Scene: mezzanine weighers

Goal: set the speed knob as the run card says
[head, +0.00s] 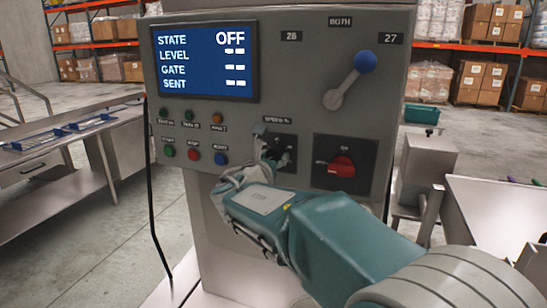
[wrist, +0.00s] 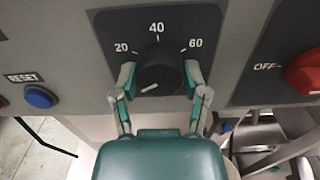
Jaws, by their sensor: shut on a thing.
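The speed knob (wrist: 160,66) is black and round, on a dark plate (wrist: 105,28) marked 20, 40 and 60. Its white pointer line aims to the lower left, below the 20 mark. My gripper (wrist: 159,76) has one finger on each side of the knob and is shut on it. In the head view my gripper (head: 272,148) reaches up to the speed plate (head: 286,142) and hides most of the knob. The display (head: 205,60) reads STATE OFF, with dashes for LEVEL, GATE and SENT. I see no run card that I can read.
A red switch (head: 342,166) sits right of the speed plate; its OFF label shows in the wrist view. Green, red and blue buttons (head: 193,154) are on the left. A blue-tipped lever (head: 365,62) is at upper right. Steel tables (head: 60,165) stand left and right.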

